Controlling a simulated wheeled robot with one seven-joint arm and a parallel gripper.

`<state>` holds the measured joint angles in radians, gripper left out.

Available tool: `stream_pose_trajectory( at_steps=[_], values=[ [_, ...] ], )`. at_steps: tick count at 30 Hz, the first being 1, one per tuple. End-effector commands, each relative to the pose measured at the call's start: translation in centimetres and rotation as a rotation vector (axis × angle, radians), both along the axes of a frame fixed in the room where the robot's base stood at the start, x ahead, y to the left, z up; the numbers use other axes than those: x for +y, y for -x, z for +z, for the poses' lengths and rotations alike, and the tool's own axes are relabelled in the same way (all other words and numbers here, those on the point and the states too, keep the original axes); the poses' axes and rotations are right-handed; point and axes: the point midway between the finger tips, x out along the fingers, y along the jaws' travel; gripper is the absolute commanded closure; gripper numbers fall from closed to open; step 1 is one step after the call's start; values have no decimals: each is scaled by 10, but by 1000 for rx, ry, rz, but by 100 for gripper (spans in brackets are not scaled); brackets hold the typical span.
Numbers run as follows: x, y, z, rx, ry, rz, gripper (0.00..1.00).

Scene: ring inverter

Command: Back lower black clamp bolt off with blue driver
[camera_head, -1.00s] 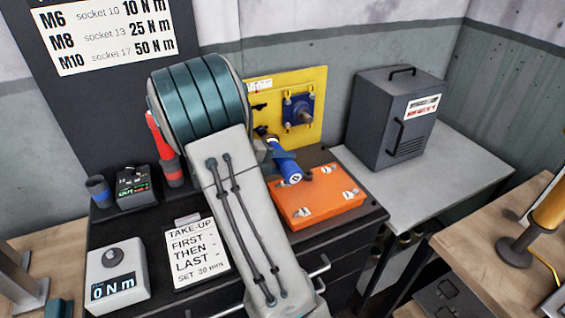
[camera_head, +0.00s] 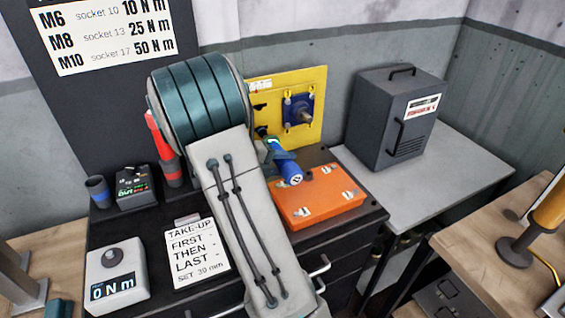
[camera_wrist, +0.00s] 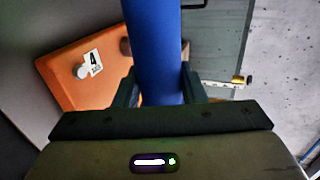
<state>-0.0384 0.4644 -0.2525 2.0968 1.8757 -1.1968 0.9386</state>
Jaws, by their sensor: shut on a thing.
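My gripper (camera_head: 280,157) is shut on the blue driver (camera_head: 290,174), gripping its handle. In the wrist view the blue shaft of the driver (camera_wrist: 154,50) stands between the two fingers (camera_wrist: 158,92). In the head view the driver slants up and left towards the lower left of the yellow panel (camera_head: 314,132). A small black part (camera_head: 262,131) shows near its far end. My arm hides part of this area, so I cannot tell whether the tip is on the lower black clamp bolt.
An orange case (camera_head: 318,197) lies just below and right of the driver. A blue plate with a protruding shaft (camera_head: 299,112) is on the panel. A grey cabinet (camera_head: 395,115) stands to the right. A torque readout (camera_head: 116,278) and a take-up card (camera_head: 195,250) lie left.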

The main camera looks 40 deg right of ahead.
Motion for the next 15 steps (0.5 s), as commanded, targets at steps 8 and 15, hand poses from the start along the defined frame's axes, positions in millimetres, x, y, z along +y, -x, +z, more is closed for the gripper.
stream_pose_trajectory(
  at_steps=[8, 15],
  values=[
    [4, 13, 2, -6, 2, 3, 92],
    [6, 27, 1, -3, 3, 1, 92]
  ],
)
